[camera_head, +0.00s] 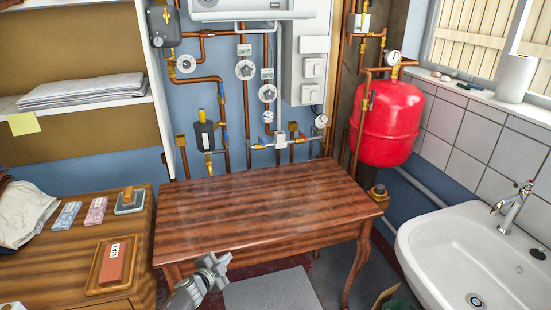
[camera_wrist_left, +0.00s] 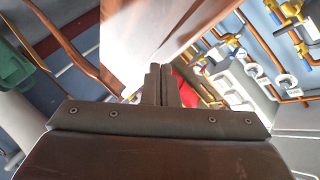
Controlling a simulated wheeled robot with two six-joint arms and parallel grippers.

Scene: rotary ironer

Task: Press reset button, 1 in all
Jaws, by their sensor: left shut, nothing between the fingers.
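No part is clearly recognisable as a reset button. A white wall unit (camera_head: 238,8) is cut off by the top edge in the head view. Beside it hangs a pale box (camera_head: 312,68) with small switch-like plates, too small to read. My left gripper (camera_head: 218,262) is at the front edge of the wooden table, low in the head view and well apart from the wall fittings. Its fingers are shut and empty; they also show in the left wrist view (camera_wrist_left: 162,72). My right gripper is in neither view.
The wooden table (camera_head: 255,205) has a bare top and stands before the copper pipes, valves and gauges (camera_head: 245,70). A red tank (camera_head: 386,122) and a white sink (camera_head: 470,260) are at right. A desk with a brown tray (camera_head: 94,284) is at left.

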